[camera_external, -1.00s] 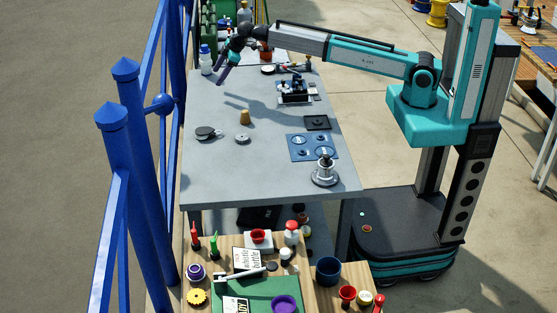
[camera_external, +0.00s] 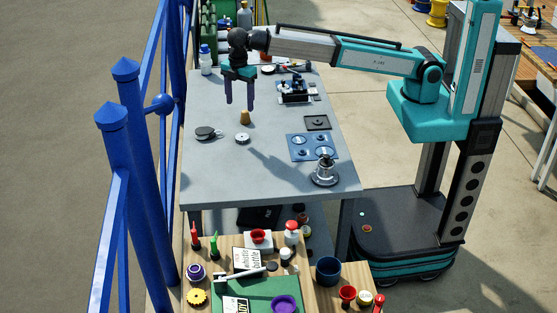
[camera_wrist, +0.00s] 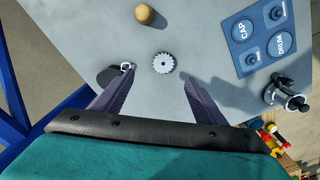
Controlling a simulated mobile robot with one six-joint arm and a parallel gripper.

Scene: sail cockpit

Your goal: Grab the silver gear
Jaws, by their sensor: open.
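The silver gear (camera_external: 242,138) lies flat on the grey table, a small toothed disc. In the wrist view the gear (camera_wrist: 164,63) shows ahead of my fingertips, roughly centred between their lines. My gripper (camera_external: 240,105) is open and empty, pointing down above the table, behind the gear in the outside view. My gripper's two fingers also show in the wrist view (camera_wrist: 157,78), spread wide apart. Nothing hides the gear.
A tan cork-like piece (camera_external: 245,117) stands close behind the gear. A dark round object (camera_external: 205,133) lies left of it. A blue labelled board (camera_external: 312,147) and a silver winch-like piece (camera_external: 324,172) are at right. Blue railing (camera_external: 133,150) runs along the left.

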